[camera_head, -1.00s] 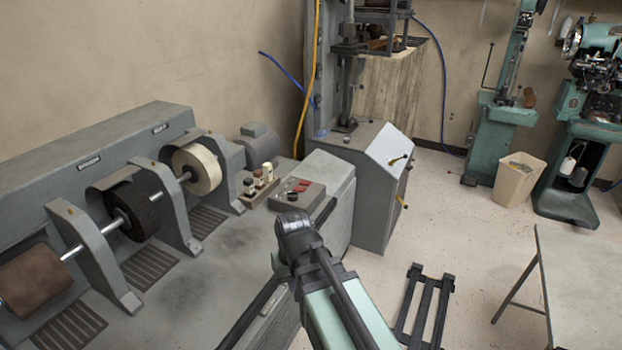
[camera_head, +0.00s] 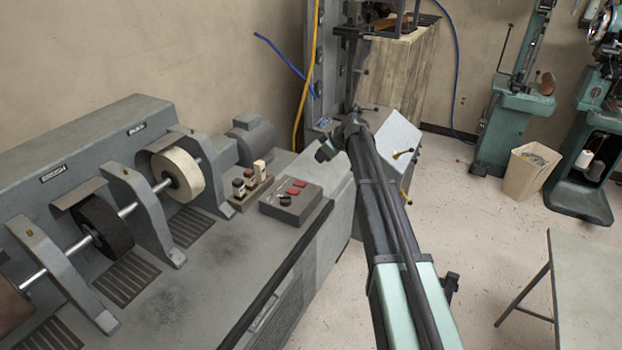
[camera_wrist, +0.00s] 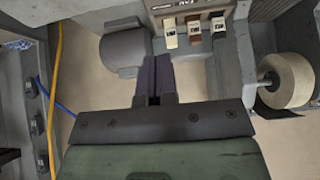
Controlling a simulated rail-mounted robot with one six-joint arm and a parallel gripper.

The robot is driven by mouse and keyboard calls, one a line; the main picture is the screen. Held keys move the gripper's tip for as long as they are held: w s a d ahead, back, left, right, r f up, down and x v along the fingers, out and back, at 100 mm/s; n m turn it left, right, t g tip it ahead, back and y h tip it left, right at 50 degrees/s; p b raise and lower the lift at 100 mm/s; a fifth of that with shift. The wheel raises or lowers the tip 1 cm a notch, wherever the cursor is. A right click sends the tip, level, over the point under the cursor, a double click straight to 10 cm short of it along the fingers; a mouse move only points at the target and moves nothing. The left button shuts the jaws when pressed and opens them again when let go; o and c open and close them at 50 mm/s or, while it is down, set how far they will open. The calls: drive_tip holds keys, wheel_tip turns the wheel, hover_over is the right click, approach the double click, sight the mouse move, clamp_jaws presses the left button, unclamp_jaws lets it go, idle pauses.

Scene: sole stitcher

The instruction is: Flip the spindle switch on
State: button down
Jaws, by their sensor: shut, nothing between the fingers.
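A grey control box (camera_head: 272,209) sits on the bench beside the bottles, with red switches (camera_head: 296,186) and a dark round knob on its top. Which one is the spindle switch, and how each is set, is too small to tell. My gripper (camera_wrist: 153,92) is shut and empty in the wrist view, its two dark fingers side by side. Its fingertips overlap the edge of the motor (camera_wrist: 122,50) in that view, and I cannot tell the gap. In the head view my arm's end is above and right of the control box, apart from it.
Several small bottles stand in a holder (camera_head: 240,203) left of the box; bottles (camera_wrist: 194,32) also show in the wrist view. Finishing wheels (camera_head: 180,172) on a shaft line the bench. A grey machine column, yellow hose and blue hose (camera_head: 285,60) stand behind.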

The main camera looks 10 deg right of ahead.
drive_tip(key=b, duration=0.9)
hover_over(302, 183)
drive_tip(key=s+d, duration=0.1)
wheel_tip(302, 183, down, 9)
drive_tip(key=shift+s+d+r, duration=0.1)
wheel_tip(302, 183, down, 3)
drive_tip(key=shift+s+d+r+b, duration=0.1)
drive_tip(key=shift+s+d+b, duration=0.05)
drive_tip(key=shift+b, duration=1.1)
drive_tip(key=shift+f, duration=0.25)
drive_tip(key=shift+r, duration=0.1)
